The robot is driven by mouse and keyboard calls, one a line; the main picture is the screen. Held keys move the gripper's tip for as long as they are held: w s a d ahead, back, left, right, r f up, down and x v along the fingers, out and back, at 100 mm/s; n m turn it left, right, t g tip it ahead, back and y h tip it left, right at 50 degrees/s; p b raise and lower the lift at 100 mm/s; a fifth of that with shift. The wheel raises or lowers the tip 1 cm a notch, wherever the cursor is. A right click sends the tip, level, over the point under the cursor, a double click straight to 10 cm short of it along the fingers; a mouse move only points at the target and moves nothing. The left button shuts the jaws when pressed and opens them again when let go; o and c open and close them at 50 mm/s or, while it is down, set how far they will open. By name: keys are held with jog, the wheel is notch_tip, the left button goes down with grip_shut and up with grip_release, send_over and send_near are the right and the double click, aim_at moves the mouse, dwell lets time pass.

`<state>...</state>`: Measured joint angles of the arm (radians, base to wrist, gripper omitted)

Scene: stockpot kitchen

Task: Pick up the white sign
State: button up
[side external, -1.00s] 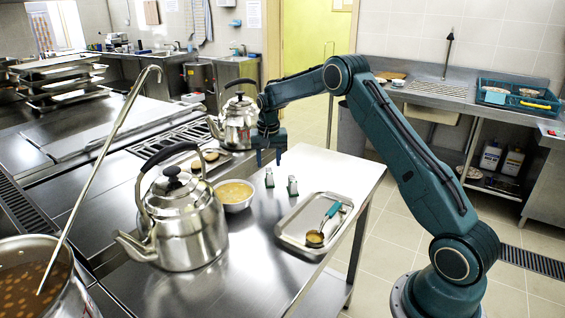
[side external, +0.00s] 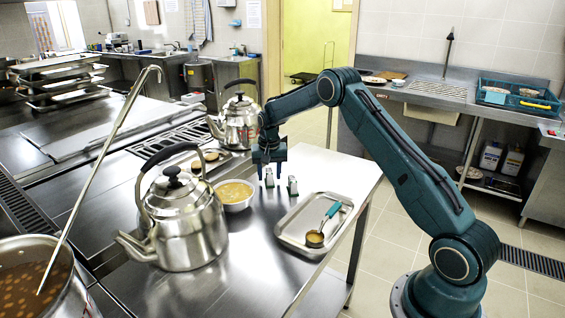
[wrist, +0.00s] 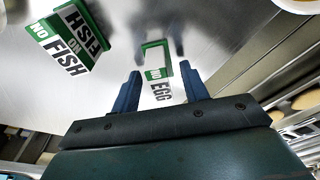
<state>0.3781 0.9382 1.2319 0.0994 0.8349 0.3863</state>
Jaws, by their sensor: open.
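Two small green-and-white tent signs stand on the steel table. In the wrist view, the "NO EGG" sign (wrist: 160,91) lies between the fingertips of my gripper (wrist: 159,76). The "NO FISH" sign (wrist: 66,58) is to the left, outside the fingers. In the side view, my gripper (side external: 269,174) points down, open and empty, with its fingers either side of the left sign (side external: 269,180). The other sign (side external: 292,186) stands just to the right. Neither sign looks plain white. Whether a finger touches a sign cannot be told.
A bowl of soup (side external: 234,207) is close on the left of my gripper. A large kettle (side external: 184,235) stands in front left, another kettle (side external: 238,124) behind. A tray (side external: 289,236) with a blue-handled ladle (side external: 318,234) lies front right. The table's right edge is clear.

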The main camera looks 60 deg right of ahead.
aim_at(269, 170)
dwell(0.3)
grip_shut()
jog(key=shift+r, duration=0.2)
notch_tip(269, 170, up, 20)
jog(key=shift+f, duration=0.15)
dwell(0.6)
dwell(0.5)
